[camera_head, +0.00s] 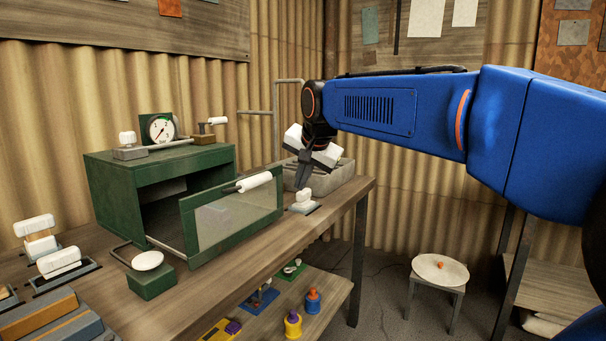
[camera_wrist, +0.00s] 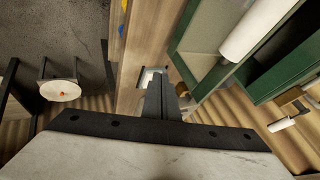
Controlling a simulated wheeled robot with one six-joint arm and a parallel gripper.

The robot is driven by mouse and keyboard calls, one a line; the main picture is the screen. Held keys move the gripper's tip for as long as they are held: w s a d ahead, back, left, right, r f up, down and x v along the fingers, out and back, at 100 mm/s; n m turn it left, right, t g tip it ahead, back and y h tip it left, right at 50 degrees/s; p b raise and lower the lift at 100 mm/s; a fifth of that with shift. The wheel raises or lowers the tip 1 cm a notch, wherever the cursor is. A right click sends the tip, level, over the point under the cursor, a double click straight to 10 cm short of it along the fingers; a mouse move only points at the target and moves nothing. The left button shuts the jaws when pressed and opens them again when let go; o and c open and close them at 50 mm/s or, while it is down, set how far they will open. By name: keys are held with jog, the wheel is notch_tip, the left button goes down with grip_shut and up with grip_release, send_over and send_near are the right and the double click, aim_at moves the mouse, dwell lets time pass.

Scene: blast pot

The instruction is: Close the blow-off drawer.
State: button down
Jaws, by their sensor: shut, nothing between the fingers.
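The drawer, taken here as the blow-off drawer, is a green framed front (camera_head: 232,216) with a clear pane and a white bar handle (camera_head: 254,182). It stands well out from the dark opening of the green cabinet (camera_head: 160,165), with a rail between them at the lower left. My gripper (camera_head: 303,184) points down, shut and empty, just right of the drawer front, apart from the handle. In the wrist view, the shut fingers (camera_wrist: 160,92) show in the middle, with the handle (camera_wrist: 258,28) at upper right.
A small white-knobbed fixture (camera_head: 304,199) sits on the bench below my fingertips. A grey tray (camera_head: 340,176) is behind my gripper. A green box with a white knob (camera_head: 150,277) stands left of the drawer front. The bench's right edge is close; a stool (camera_head: 438,275) stands beyond.

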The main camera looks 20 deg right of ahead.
jog(key=w+a+f, duration=0.2)
jog(key=w+f, duration=0.1)
jog(key=w, duration=0.3)
jog(key=shift+a+f, duration=0.15)
jog(key=shift+f, duration=0.25)
jog(key=shift+w, duration=0.1)
jog(key=w+a, duration=0.3)
jog(key=w, duration=0.1)
jog(key=w+a, duration=0.4)
jog(key=w, duration=0.1)
jog(key=w+a, duration=0.3)
jog(key=w, duration=0.2)
jog(key=shift+a, duration=0.15)
